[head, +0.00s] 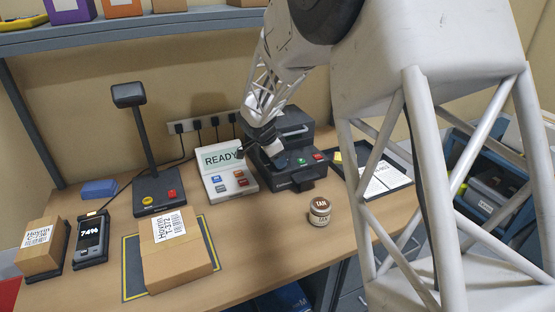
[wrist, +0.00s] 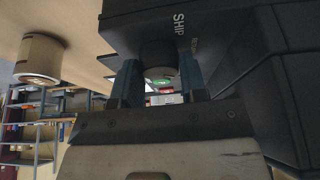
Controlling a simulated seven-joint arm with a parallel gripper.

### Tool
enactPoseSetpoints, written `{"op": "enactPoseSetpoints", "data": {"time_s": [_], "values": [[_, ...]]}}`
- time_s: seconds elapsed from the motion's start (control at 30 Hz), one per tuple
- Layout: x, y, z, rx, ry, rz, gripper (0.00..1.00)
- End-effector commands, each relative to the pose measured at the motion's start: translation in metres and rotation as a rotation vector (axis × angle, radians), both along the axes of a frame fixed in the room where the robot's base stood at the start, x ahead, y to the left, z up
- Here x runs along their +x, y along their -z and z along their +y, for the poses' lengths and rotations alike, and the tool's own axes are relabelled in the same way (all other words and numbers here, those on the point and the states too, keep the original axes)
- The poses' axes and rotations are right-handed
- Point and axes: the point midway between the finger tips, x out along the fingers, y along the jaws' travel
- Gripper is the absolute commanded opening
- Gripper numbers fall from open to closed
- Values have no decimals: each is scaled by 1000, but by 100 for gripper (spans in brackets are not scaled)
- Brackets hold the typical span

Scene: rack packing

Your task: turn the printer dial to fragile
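The black label printer (head: 290,172) stands at the back of the bench, with a green and a red button on its front. In the wrist view, the round dark dial (wrist: 158,56) sits on the printer's dark face (wrist: 225,25). The word SHIP is printed beside it, with a fainter word partly hidden. My gripper (wrist: 161,78) has one finger on each side of the dial, and the dial fills the gap between them. The dial's pointer and the fragile mark do not show. In the head view, my gripper (head: 272,150) reaches down onto the printer and hides the dial.
A control panel reading READY (head: 228,172) stands just left of the printer. A parcel (head: 176,262) and a scanner stand (head: 155,190) are further left.

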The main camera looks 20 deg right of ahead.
Motion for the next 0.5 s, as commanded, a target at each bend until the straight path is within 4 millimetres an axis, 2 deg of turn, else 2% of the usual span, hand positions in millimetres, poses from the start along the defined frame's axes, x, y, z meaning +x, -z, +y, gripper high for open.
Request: {"op": "enactPoseSetpoints", "data": {"time_s": [0.5], "values": [[0,0,0,-1,-112,0,16]]}}
